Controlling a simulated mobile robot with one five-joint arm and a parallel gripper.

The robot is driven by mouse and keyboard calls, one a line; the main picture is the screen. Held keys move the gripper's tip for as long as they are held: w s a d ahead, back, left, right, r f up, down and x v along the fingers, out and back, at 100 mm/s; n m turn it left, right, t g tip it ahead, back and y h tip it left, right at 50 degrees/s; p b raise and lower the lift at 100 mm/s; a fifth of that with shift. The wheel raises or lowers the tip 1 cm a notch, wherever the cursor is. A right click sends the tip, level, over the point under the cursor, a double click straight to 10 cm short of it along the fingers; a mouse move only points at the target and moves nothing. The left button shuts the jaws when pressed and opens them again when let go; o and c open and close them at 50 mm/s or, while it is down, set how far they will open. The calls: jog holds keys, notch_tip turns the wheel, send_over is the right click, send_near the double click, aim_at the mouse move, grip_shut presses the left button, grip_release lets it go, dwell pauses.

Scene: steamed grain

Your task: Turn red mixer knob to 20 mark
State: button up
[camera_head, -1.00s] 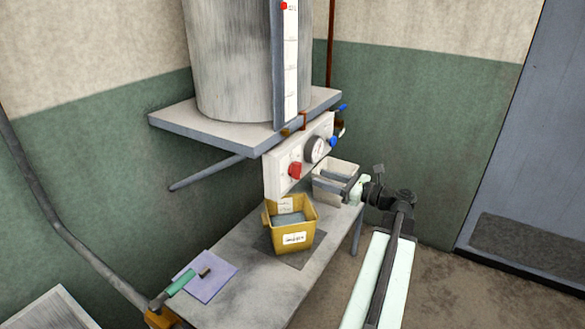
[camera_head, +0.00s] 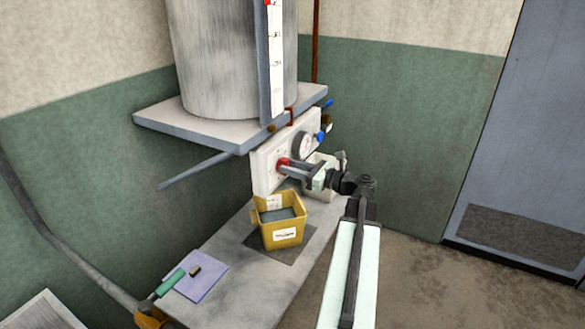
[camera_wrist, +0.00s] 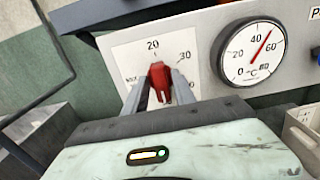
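The red mixer knob (camera_head: 283,162) is on the front of the white control panel (camera_head: 262,172), above the table. In the wrist view the knob (camera_wrist: 159,84) stands roughly upright, its top just below the 20 mark (camera_wrist: 153,45); its exact pointer reading is unclear. The 30 mark (camera_wrist: 184,56) is to its right. My gripper (camera_wrist: 160,90) has one finger on each side of the knob. A narrow gap seems to show beside it, so the fingers look open around it. In the head view my gripper (camera_head: 292,166) reaches the knob from the right.
A dial gauge (camera_wrist: 250,52) sits right of the knob, its red needle between 40 and 60. A yellow bin (camera_head: 284,236) stands on the table (camera_head: 235,275) below the panel. A pale bin (camera_head: 320,190) is behind my gripper. A shelf (camera_head: 225,138) juts out above.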

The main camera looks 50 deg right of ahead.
grip_shut()
jog(key=shift+n, duration=0.3)
jog(key=shift+a+f+n+b, duration=0.1)
jog(key=shift+f+n+b, duration=0.15)
jog(key=shift+n, duration=5.65)
jog(key=shift+d+f+n+b, duration=0.1)
jog(key=shift+f+n+b, duration=0.1)
jog(key=shift+n, duration=5.7)
jog(key=shift+a+f+n+b, duration=0.1)
jog(key=shift+f+n+b, duration=0.15)
jog(key=shift+n, duration=5.65)
